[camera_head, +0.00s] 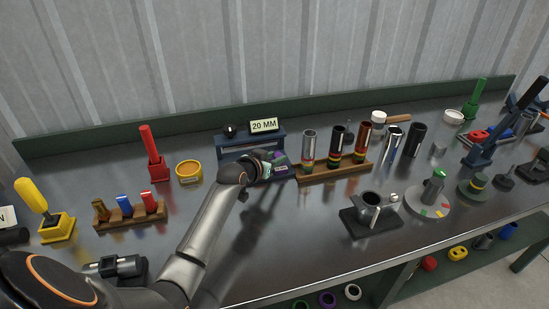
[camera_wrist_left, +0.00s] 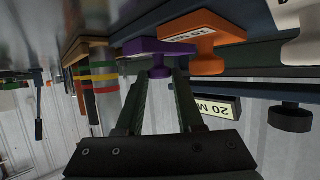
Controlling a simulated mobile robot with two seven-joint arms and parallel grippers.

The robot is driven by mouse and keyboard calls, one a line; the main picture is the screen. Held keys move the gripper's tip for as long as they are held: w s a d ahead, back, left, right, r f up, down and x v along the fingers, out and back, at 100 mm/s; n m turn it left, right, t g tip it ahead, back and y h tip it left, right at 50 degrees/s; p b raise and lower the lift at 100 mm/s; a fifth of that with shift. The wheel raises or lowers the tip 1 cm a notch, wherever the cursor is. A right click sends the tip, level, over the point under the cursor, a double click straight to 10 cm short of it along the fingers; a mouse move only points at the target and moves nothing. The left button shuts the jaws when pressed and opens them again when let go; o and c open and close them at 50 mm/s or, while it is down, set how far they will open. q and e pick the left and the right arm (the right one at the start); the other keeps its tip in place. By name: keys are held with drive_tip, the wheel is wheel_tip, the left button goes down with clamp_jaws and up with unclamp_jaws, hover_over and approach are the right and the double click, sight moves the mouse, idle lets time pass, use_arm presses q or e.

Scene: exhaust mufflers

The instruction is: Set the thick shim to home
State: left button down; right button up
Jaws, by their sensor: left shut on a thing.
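My left gripper (camera_head: 266,168) is at the front of a blue stand (camera_head: 236,140) that bears a "20 MM" sign (camera_head: 264,125). In the left wrist view, its fingers (camera_wrist_left: 162,88) are shut on the knob of a purple shim (camera_wrist_left: 160,48). The purple shim also shows beside the gripper in the head view (camera_head: 279,158). An orange shim (camera_wrist_left: 206,62) with a small label sits close beside the purple one in the wrist view; the gripper hides it in the head view. I cannot tell which shim is the thick one. My right gripper is not in view.
A wooden rack (camera_head: 335,171) with several banded tubes stands just right of the gripper. A black knob (camera_head: 229,130) is on the stand.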

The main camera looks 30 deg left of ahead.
use_arm(q)
drive_tip(key=w+a+b, duration=0.2)
drive_tip(key=a, duration=0.1)
drive_tip(key=shift+w+f, duration=0.1)
drive_tip(key=shift+w, duration=0.25)
drive_tip(key=shift+a+r, duration=0.2)
drive_tip(key=shift+r, duration=0.05)
drive_tip(key=c, duration=0.5)
unclamp_jaws()
drive_tip(key=shift+w+f, duration=0.1)
drive_tip(key=shift+w, duration=0.05)
drive_tip(key=shift+c, duration=0.2)
drive_tip(key=a+v, duration=0.1)
drive_tip(key=v, duration=1.1)
drive_tip(key=shift+s+d+p, duration=0.3)
drive_tip(key=shift+d+p, duration=0.15)
